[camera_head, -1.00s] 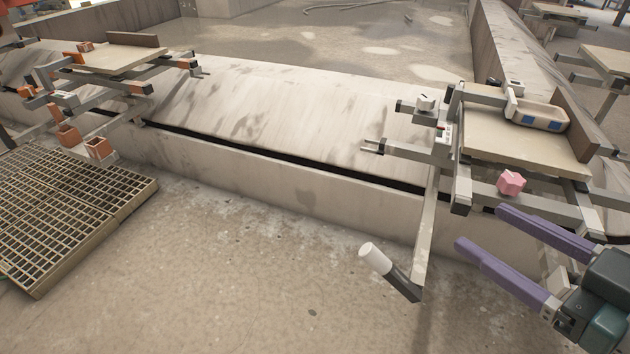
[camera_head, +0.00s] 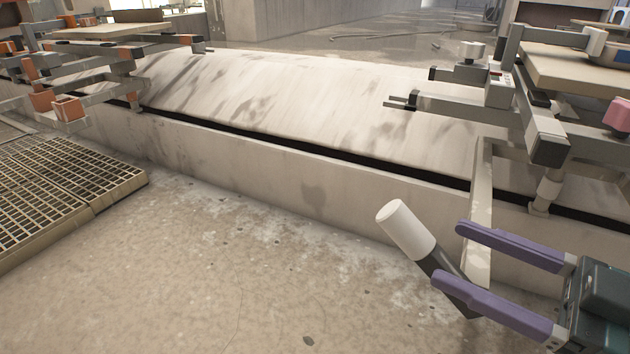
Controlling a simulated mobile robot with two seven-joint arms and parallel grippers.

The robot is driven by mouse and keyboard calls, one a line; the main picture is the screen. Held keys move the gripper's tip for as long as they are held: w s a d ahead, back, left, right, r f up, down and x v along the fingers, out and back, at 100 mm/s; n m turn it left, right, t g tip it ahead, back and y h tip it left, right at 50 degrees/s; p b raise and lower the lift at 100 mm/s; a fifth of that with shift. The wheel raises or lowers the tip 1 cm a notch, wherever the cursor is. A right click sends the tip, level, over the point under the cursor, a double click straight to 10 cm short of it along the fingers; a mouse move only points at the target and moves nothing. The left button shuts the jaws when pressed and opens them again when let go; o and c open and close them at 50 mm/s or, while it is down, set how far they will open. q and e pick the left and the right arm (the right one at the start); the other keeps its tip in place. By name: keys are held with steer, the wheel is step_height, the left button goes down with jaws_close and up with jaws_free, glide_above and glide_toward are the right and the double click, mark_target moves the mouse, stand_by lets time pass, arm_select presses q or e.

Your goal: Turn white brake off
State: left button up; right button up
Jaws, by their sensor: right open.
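The white brake is a lever with a white cylindrical grip (camera_head: 406,229) on a dark tilted shaft, at the lower right of the head view. It joins the foot of a pale upright bar (camera_head: 479,215) that hangs from the right-hand carriage. My right gripper (camera_head: 450,254) has purple fingers spread apart and pointing left. The fingers overlap the dark shaft and the bar in the picture. The white grip lies just left of the fingertips, with a visible gap. I cannot tell whether a finger touches the shaft. My left gripper is not in view.
A second carriage with orange parts (camera_head: 68,108) stands at the left. A metal floor grate (camera_head: 60,190) lies at the left. A low concrete kerb (camera_head: 290,165) runs across; the floor before it is clear.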

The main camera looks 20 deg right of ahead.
mark_target(429, 241)
steer(key=b+x, duration=0.2)
steer(key=x, duration=0.4)
steer(key=shift+f, duration=0.1)
steer(key=shift+w+a, duration=0.2)
steer(key=shift+w, duration=0.2)
steer(key=shift+c, duration=0.3)
steer(key=c, duration=0.5)
jaws_close()
